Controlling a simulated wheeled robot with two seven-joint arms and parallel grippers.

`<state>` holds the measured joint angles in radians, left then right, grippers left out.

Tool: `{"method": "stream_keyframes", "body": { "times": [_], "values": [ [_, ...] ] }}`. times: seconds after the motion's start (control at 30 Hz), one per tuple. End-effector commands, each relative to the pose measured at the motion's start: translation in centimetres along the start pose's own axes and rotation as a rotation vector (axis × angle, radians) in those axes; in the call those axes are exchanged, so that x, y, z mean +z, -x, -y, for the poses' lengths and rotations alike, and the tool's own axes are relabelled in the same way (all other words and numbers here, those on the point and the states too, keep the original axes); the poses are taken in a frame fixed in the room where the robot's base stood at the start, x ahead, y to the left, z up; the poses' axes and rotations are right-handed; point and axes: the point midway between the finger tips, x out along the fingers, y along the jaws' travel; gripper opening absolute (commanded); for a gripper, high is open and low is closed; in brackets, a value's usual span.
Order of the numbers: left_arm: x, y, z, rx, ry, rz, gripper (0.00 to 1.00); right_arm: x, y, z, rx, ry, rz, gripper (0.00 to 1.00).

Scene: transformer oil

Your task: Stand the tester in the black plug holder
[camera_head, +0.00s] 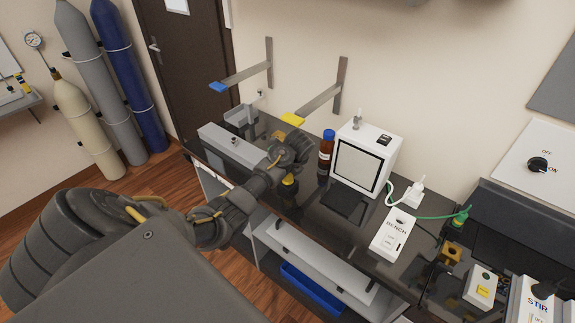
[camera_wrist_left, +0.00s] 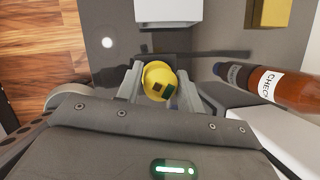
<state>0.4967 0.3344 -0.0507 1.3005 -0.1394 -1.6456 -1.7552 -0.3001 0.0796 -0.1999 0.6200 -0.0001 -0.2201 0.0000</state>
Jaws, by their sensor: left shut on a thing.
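The tester, a small yellow round-topped piece with dark squares on its face, shows in the left wrist view (camera_wrist_left: 157,80) between the two fingers. My left gripper (camera_wrist_left: 157,88) is shut on it. In the head view the yellow and black tester (camera_head: 288,184) hangs below my left gripper (camera_head: 289,172), over the dark bench. Whether its lower end touches the bench is hidden. I cannot pick out the black plug holder with certainty. A flat black piece (camera_head: 347,202) lies on the bench to the right of the gripper. My right gripper is not in view.
A brown bottle with a blue cap (camera_head: 326,152) stands close right of the gripper, beside a white cabinet (camera_head: 364,157). A long grey box (camera_head: 232,146) is at left. A white BENCH socket box (camera_head: 393,235) with a green cable is at right.

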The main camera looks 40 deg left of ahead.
Motion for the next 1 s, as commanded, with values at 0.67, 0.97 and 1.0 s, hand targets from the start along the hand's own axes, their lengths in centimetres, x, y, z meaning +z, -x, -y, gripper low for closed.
{"method": "stream_keyframes", "body": {
  "times": [0.67, 0.97, 1.0],
  "values": [
    [-0.2, -0.4, 0.0, 0.0, -0.001, 0.0, 0.63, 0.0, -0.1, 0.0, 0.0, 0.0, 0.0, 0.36],
    [-0.2, 3.6, 0.1, -0.007, 0.0, 0.001, 0.63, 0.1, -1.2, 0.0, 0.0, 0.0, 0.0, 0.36],
    [-0.2, 4.4, 0.1, -0.007, 0.001, 0.0, 0.63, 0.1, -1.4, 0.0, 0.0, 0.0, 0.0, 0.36]
  ]
}}
